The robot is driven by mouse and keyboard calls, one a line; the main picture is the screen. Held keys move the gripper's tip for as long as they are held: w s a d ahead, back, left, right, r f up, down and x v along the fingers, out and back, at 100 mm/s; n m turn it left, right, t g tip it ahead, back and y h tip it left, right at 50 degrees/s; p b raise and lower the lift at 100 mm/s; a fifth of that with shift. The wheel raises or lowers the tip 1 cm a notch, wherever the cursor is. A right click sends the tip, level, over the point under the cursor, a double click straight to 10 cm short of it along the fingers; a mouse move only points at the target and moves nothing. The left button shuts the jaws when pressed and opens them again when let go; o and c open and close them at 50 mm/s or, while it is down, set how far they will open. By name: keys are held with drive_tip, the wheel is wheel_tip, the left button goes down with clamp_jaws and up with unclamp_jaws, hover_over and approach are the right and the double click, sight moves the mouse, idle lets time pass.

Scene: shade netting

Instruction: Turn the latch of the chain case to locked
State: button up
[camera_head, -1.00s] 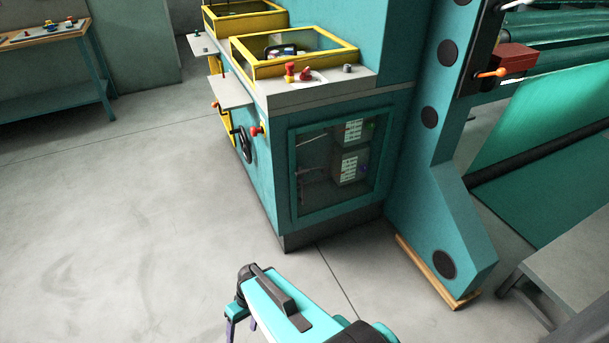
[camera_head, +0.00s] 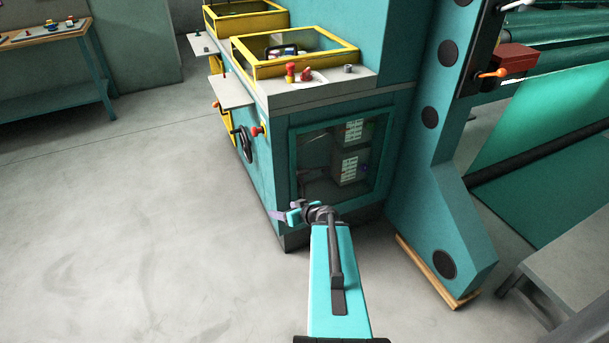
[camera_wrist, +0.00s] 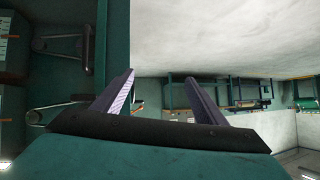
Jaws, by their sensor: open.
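The teal machine cabinet has a framed, glazed case (camera_head: 381,150) on its front, which I take to be the chain case. Linkage arms (camera_wrist: 60,45) and label-bearing boxes (camera_head: 350,167) show behind its pane. I cannot make out a latch or its position for certain. My gripper (camera_head: 282,215) is at the cabinet's lower left corner, left of the case and pointing left. In the wrist view my gripper (camera_wrist: 158,80) has its two fingers apart and nothing between them. A small red spot beside the left finger is mostly hidden.
A black crank (camera_head: 246,143) and red knob (camera_head: 258,131) are on the cabinet's left side. Yellow-framed guards (camera_head: 292,72) top it. A teal upright (camera_head: 440,200) stands right on a wooden base. A workbench (camera_head: 45,38) is back left. The floor (camera_head: 120,230) at left is clear.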

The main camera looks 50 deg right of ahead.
sight(304, 172)
drive_tip(key=s+d+r+h, duration=0.2)
drive_tip(key=d+r, duration=0.1)
drive_tip(key=d, duration=0.3)
drive_tip(key=s+d+r+m+t+h, duration=0.1)
drive_tip(key=s+d+r+h, duration=0.1)
drive_tip(key=d, duration=0.5)
wheel_tip(304, 172, up, 2)
drive_tip(key=shift+s+r, duration=0.2)
drive_tip(key=shift+s, duration=0.25)
drive_tip(key=shift+w+d+f+b, duration=0.1)
drive_tip(key=shift+w+f+b, duration=0.25)
drive_tip(key=shift+b, duration=0.8)
drive_tip(key=b, duration=0.2)
drive_tip(key=w+b, duration=0.1)
drive_tip(key=b, duration=0.1)
drive_tip(key=shift+w+d+f, duration=0.1)
drive_tip(key=shift+d+f, duration=0.1)
drive_tip(key=b+x, duration=0.2)
drive_tip(key=b, duration=0.4)
drive_tip(key=b, duration=0.3)
drive_tip(key=w+b, duration=0.1)
drive_tip(key=b, duration=0.2)
drive_tip(key=shift+w+d+f+b, duration=0.1)
drive_tip(key=shift+d+f+b, duration=0.15)
drive_tip(key=shift+b, duration=0.05)
drive_tip(key=shift+x, duration=4.1)
drive_tip(key=shift+d+r, duration=0.1)
drive_tip(key=shift+r, duration=0.1)
drive_tip(key=shift+c, duration=0.5)
